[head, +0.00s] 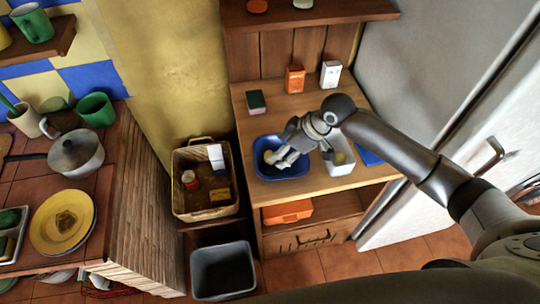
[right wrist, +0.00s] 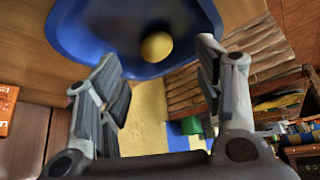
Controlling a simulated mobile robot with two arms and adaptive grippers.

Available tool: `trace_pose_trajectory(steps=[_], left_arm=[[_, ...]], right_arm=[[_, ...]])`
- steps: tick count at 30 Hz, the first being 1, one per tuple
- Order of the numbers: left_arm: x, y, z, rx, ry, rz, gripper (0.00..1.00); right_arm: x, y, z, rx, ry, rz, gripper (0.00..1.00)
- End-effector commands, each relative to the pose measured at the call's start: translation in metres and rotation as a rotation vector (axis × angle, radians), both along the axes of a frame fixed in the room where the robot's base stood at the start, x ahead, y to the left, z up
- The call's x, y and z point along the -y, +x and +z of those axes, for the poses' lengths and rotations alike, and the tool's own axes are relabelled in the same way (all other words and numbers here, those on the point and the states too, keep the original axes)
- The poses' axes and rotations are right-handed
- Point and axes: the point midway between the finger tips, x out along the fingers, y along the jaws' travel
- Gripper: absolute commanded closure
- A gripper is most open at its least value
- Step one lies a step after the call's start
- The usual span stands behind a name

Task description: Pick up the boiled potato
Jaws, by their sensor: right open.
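A round yellow potato (right wrist: 157,46) lies in a blue bowl (right wrist: 85,40) in the right wrist view. In the head view the blue bowl (head: 284,175) stands on the wooden counter, and the potato (head: 268,156) is partly hidden by my gripper. My right gripper (head: 279,158) is over the bowl. In the right wrist view my right gripper (right wrist: 163,68) is open and empty, with the potato beyond the gap between its fingertips. My left gripper is not in view.
A white container (head: 340,172) with a yellowish item stands right of the bowl. A fridge (head: 420,80) borders the counter on the right, and a wicker basket (head: 205,212) stands left.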

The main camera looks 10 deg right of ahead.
Motion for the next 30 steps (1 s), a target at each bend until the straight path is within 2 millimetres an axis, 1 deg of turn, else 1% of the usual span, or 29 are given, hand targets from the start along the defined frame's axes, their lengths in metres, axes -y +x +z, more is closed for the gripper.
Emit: trace_pose_trajectory(steps=[3,8,13,18,22,28,30], left_arm=[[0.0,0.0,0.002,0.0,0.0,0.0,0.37],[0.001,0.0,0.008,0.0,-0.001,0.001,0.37],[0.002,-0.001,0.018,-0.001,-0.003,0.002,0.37],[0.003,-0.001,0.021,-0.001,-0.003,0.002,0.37],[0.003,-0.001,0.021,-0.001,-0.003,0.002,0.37],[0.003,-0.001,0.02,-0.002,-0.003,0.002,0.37],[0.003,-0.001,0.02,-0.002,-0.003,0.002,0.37]], right_arm=[[-0.004,0.003,-0.009,0.0,0.0,-0.001,0.39],[-0.008,0.006,-0.017,-0.002,0.0,0.0,0.39],[-0.015,0.015,-0.034,-0.002,-0.001,-0.002,0.39],[-0.023,0.02,-0.051,0.0,0.0,0.0,0.39],[-0.024,0.021,-0.056,0.001,-0.003,0.0,0.39],[-0.023,0.02,-0.058,-0.001,-0.004,0.001,0.39],[-0.023,0.02,-0.058,-0.001,-0.004,0.0,0.48]])
